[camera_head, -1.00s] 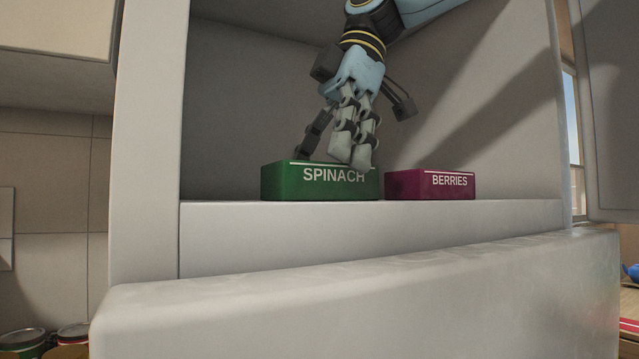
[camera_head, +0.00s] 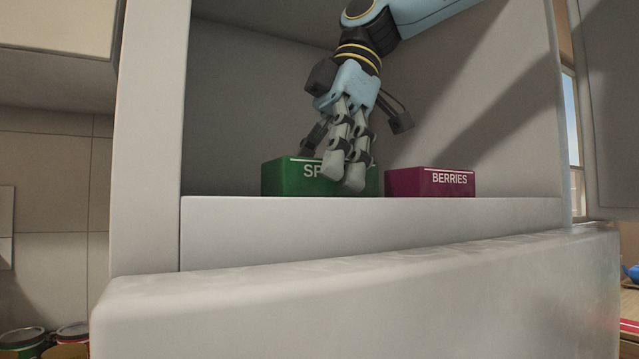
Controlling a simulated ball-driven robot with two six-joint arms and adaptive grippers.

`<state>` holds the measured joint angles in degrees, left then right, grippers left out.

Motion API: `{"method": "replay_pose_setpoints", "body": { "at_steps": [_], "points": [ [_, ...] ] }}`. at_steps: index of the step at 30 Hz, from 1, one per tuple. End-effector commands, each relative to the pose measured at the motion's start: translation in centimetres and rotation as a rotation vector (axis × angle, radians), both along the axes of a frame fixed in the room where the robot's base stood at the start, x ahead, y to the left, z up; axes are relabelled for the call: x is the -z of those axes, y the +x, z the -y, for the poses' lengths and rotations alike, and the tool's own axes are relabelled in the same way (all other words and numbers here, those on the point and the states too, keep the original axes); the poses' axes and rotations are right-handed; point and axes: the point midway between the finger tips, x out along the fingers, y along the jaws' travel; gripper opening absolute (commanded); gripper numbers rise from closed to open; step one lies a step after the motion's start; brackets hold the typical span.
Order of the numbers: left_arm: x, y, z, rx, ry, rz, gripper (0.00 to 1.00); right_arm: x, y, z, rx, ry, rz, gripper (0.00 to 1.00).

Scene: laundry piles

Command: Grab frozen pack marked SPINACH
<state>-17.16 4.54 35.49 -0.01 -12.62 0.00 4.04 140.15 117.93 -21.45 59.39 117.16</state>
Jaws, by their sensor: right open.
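The green SPINACH pack (camera_head: 284,181) sits on the floor of the open freezer compartment, left of the middle. Its label is partly covered by my fingers, with only "SP" showing. My right gripper (camera_head: 335,170) reaches down from above and is open around the SPINACH pack. Two light fingers hang in front of its front face, and a dark finger is behind its top edge. I cannot tell whether they touch it. My left gripper is not in view.
A magenta BERRIES pack (camera_head: 425,183) stands just right of the SPINACH pack, with a narrow gap between. The compartment has a raised front ledge (camera_head: 370,232) and side walls. An open door (camera_head: 610,110) stands at the right.

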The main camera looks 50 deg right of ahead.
Motion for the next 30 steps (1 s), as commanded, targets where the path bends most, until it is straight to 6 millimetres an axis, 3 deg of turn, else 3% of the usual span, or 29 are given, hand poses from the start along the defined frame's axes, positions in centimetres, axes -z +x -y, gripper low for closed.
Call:
{"method": "replay_pose_setpoints", "body": {
  "at_steps": [8, 24, 30],
  "points": [
    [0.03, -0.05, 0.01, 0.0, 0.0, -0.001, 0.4, 0.0, 0.0, 0.0, 0.0, 0.0, 0.0, 0.94],
    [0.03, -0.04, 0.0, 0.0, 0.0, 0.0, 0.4, 0.01, 0.0, 0.01, 0.0, 0.0, 0.0, 0.24],
    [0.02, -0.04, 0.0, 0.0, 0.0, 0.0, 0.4, -0.01, 0.01, 0.0, 0.0, 0.0, 0.001, 0.22]
  ]
}}
